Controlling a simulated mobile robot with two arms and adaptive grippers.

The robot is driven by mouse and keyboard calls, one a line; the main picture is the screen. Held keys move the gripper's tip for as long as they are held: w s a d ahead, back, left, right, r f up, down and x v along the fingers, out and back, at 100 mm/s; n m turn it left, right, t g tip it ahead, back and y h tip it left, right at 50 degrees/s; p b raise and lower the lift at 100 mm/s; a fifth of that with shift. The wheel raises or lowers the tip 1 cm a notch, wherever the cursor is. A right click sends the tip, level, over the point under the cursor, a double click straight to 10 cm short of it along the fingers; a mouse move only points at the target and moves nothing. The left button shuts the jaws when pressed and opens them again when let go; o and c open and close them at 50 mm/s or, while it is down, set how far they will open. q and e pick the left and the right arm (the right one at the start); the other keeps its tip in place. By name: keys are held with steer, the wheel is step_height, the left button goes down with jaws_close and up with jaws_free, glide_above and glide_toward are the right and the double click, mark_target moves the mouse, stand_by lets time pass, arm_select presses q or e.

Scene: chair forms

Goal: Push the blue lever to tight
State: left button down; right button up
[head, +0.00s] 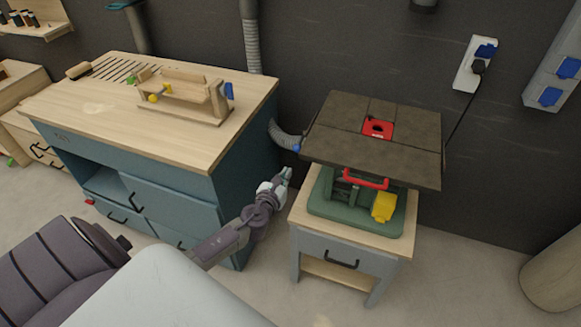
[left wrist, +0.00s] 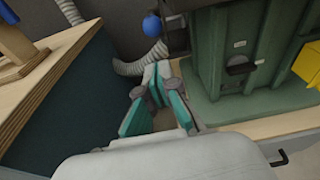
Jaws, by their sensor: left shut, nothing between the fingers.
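A small blue knob, which looks like the end of the blue lever (head: 296,148), sits at the left side of the router table (head: 411,155), just under its dark top. In the left wrist view the blue knob (left wrist: 151,25) is round and shows at the top, beside the green machine body (left wrist: 250,60). My left gripper (head: 286,175) is below the knob, between the workbench and the stand. Its fingers (left wrist: 156,88) are together and empty, apart from the knob. The rest of the lever is hard to make out. My right gripper is out of view.
A blue-grey workbench (head: 245,145) with a wooden top stands left of my left gripper. The wooden-topped stand (head: 295,213) is close on the right. A grey hose (left wrist: 135,67) runs behind the fingers. The gap between bench and stand is narrow.

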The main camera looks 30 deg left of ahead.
arm_select(q)
steer(key=shift+s+d+r, duration=0.15)
steer(key=shift+s+r, duration=0.15)
steer(key=shift+s, duration=0.2)
steer(key=shift+s+d+r, duration=0.1)
steer(key=shift+s+r, duration=0.15)
steer(key=shift+s, duration=0.2)
steer(key=shift+f, duration=0.1)
steer(key=s+d+f+n+g, duration=0.1)
steer(key=s+f+n+g, duration=0.2)
steer(key=s+f+n, duration=0.5)
steer(key=s+d+f+n+g+h, duration=0.15)
steer(key=s+f, duration=0.35)
steer(key=f, duration=0.7)
steer(key=s+d+f+n+g, duration=0.1)
steer(key=s+f+n+g, duration=0.3)
steer(key=s+f+n, duration=0.4)
steer(key=s+d+f+n+g, duration=0.2)
steer(key=s+d+f+n, duration=0.1)
steer(key=s, duration=0.5)
steer(key=s+d+f+n+g+h+b, duration=0.1)
steer(key=s+d+f+n+g, duration=0.1)
steer(key=s+f+n, duration=0.3)
steer(key=s+d+f+n+g+h, duration=0.1)
steer(key=s+d+f+n, duration=0.4)
steer(key=s, duration=0.8)
steer(key=shift+f+g, duration=0.45)
steer(key=shift+f, duration=0.2)
